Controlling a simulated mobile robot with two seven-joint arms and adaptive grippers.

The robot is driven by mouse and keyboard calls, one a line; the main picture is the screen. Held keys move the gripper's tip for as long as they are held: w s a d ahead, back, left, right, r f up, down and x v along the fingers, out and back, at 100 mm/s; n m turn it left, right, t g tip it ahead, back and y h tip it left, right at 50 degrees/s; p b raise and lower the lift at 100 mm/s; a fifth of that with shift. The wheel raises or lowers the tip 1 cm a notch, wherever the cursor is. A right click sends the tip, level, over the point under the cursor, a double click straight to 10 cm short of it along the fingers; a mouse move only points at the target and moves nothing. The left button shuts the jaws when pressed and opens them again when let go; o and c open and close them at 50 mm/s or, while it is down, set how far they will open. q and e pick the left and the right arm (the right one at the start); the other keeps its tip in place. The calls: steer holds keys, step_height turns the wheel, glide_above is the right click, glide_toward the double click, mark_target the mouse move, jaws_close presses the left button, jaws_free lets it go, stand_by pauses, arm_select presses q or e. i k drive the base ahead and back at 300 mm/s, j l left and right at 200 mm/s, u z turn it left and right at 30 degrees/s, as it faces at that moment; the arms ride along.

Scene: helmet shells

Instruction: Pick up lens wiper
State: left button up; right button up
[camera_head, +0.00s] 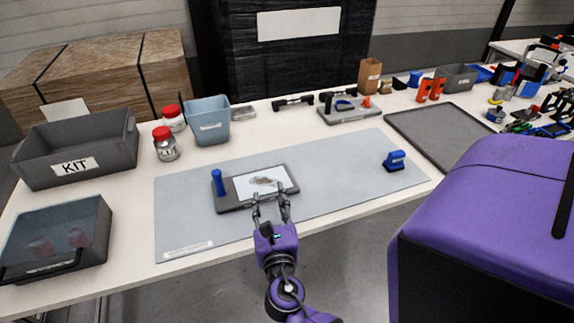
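A small blue hand tool with a dark base, which looks like the lens wiper (395,160), sits on the right part of the grey mat (330,190). A dark tray (237,208) with a white panel (259,182) lies on the mat; the panel carries a brownish smudge. An upright blue handle (218,182) stands at the tray's left end. My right gripper (271,202) is open and empty, its fingertips spread at the tray's front edge. It is well left of the wiper. Whether it touches the tray cannot be told. My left gripper is not in view.
A grey KIT bin (75,150), a lidded dark box (56,240), red-lidded jars (166,145) and a blue-grey bin (208,121) stand at left. A tool tray (348,112) is behind the mat. A dark flat mat (440,130) lies right. The grey mat around the wiper is clear.

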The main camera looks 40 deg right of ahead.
mark_target(393, 161)
steer(key=z, duration=1)
